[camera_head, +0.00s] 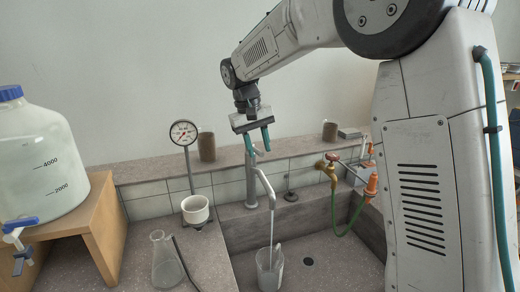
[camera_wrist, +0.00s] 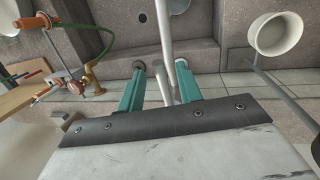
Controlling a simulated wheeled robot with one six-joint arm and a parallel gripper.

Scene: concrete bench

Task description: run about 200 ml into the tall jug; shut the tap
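The tall jug (camera_head: 264,277) is a clear vessel standing upright in the sink under the spout. The tap (camera_head: 251,182) rises behind it, with a bent grey spout (camera_head: 265,186). A thin pale stream (camera_head: 271,232) runs from the spout's end down into the jug. The level inside is too small to read. My gripper (camera_head: 258,141) is above the tap, its two teal fingers apart and pointing down. In the wrist view, the gripper (camera_wrist: 160,66) is open with grey tap pipework (camera_wrist: 165,45) showing between the fingers; I cannot tell whether they touch it.
A brass valve (camera_head: 328,168) with a green hose stands right of the tap. A dial gauge (camera_head: 183,133) and white cup (camera_head: 196,210) stand left. A conical flask (camera_head: 165,262) is on the bench, near a large carboy (camera_head: 38,165) on a wooden stand (camera_head: 98,222). The sink's right floor is clear.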

